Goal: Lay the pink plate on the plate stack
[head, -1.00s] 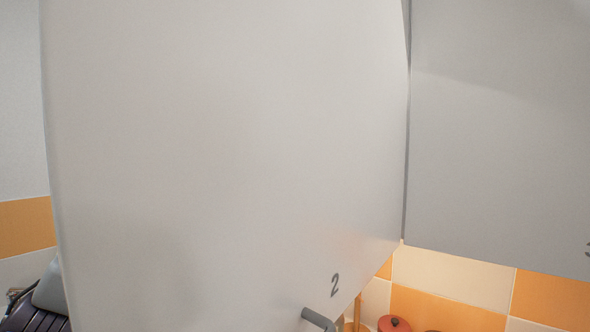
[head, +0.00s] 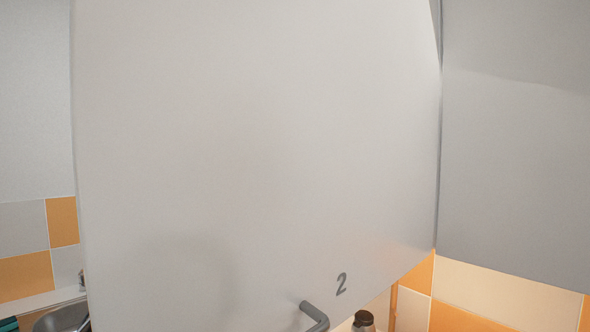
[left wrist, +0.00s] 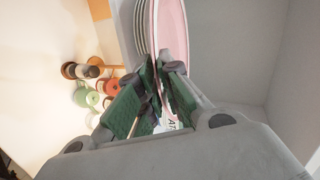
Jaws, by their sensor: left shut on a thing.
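My left gripper (left wrist: 155,97) shows in the left wrist view, its green-padded fingers shut on the edge of the pink plate (left wrist: 169,38). The plate stack (left wrist: 140,32), several pale plates seen edge-on, is just left of the pink plate in that view. The two lie nearly parallel and very close; I cannot tell whether they touch. In the head view an open cabinet door marked 2 (head: 255,150) hides the plates and my left gripper. My right gripper is in neither view.
The door's grey handle (head: 314,315) is at its lower edge. Grey cabinet walls (left wrist: 235,50) flank the plates on the right in the wrist view. Several colourful lidded items (left wrist: 88,97) stand below. A sink (head: 65,318) is at the lower left of the head view.

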